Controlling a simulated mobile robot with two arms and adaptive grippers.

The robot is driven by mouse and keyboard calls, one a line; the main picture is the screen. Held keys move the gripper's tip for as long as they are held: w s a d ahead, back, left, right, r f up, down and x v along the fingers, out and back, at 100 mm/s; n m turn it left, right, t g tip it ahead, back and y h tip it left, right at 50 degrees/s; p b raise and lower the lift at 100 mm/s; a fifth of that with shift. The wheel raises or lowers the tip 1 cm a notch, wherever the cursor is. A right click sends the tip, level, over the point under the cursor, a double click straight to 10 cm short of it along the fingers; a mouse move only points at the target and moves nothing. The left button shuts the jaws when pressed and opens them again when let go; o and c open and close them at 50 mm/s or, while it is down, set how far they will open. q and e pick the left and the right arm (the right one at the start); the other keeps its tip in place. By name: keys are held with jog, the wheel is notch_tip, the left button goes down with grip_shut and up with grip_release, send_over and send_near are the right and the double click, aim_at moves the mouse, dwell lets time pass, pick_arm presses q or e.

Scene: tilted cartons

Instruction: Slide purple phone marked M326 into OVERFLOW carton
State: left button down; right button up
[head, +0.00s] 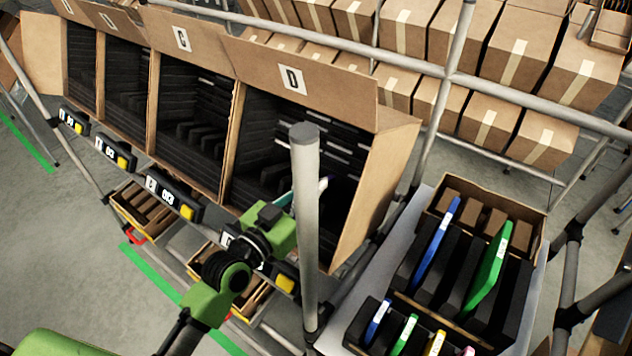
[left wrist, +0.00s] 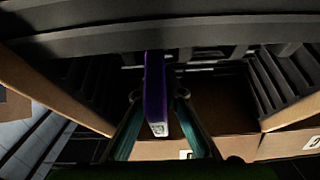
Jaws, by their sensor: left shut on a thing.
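My left gripper (head: 300,192) reaches into the mouth of the tilted carton marked D (head: 378,190). A grey post hides much of the gripper in the head view. In the left wrist view, my left gripper (left wrist: 156,97) is shut on a thin purple phone (left wrist: 154,85). The phone stands on edge between the two teal fingers and points into a carton with dark slotted inserts. A small white label shows on its near end, too small to read. I cannot read the word OVERFLOW on any carton. My right gripper is not in view.
More tilted cartons stand to the left, one marked C (head: 182,62). Number displays with yellow buttons (head: 172,192) run below them. The upright grey post (head: 305,230) stands close beside my left gripper. A tote (head: 535,205) at right holds blue and green phones in dark slots.

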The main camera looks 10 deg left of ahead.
pick_arm(q)
jog(key=shift+s+a+r+p, duration=0.2)
jog(key=shift+s+r+p, duration=0.2)
jog(key=shift+s, duration=0.1)
jog(key=shift+s+a+r+p, duration=0.2)
jog(key=shift+s+r+p, duration=0.2)
jog(key=shift+s, duration=0.1)
jog(key=s+a+r+p, duration=0.3)
jog(key=s+r+p, duration=0.1)
jog(key=s, duration=0.4)
jog(key=shift+s+a+r+p, duration=0.3)
jog(key=shift+r+p, duration=0.1)
jog(key=shift+r, duration=0.2)
